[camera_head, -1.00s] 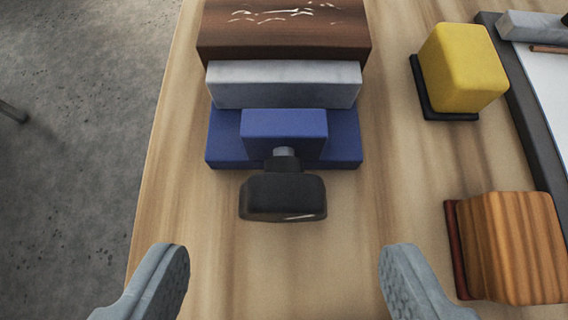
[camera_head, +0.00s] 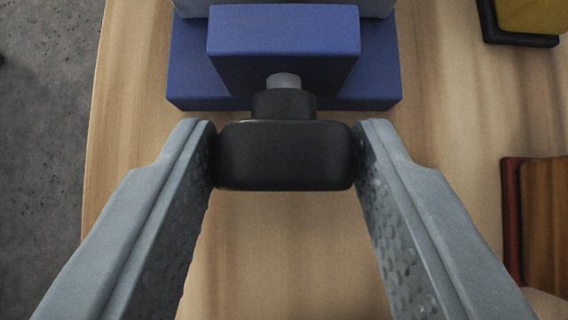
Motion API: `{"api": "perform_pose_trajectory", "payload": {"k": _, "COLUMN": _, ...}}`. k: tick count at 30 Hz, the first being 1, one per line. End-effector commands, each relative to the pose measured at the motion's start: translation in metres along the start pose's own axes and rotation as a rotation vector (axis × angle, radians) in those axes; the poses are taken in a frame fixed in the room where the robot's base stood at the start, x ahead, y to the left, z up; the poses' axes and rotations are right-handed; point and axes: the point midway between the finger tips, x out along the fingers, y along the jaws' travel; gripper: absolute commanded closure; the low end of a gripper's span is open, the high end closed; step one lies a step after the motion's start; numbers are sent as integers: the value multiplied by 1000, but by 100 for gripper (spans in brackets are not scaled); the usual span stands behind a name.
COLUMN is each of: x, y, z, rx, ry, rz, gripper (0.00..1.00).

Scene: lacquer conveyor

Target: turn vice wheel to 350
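The vice wheel (camera_head: 285,158) is a black rounded block on a short grey shaft (camera_head: 284,81). It sticks out from the front of the blue vice (camera_head: 284,45) toward me. My gripper (camera_head: 284,140) has one fingertip at each side of the wheel. Both fingertips appear to touch it, so the gripper is shut on it. The wheel looks level, with its long side running across the view. I see no number or mark on it. The top of the vice is cut off by the frame.
A grey jaw block (camera_head: 385,7) shows at the top edge. A yellow block (camera_head: 535,14) on a black base stands at the upper right. A brown wooden block (camera_head: 550,225) stands at the right. The wooden table (camera_head: 285,250) is bare below the wheel.

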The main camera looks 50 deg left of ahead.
Motion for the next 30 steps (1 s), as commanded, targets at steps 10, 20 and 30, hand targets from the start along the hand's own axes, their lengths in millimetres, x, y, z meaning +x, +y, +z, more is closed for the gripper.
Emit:
{"api": "perform_pose_trajectory", "payload": {"k": 10, "x": 0, "y": 1, "z": 0, "rx": 29, "ry": -1, "rz": -28, "gripper": 82}}
{"api": "perform_pose_trajectory", "payload": {"k": 20, "x": 0, "y": 6, "z": 0, "rx": 169, "ry": 0, "rz": -165, "gripper": 82}}
{"api": "perform_pose_trajectory", "payload": {"k": 30, "x": 2, "y": 9, "z": 2, "rx": 350, "ry": 0, "rz": -349, "gripper": 82}}
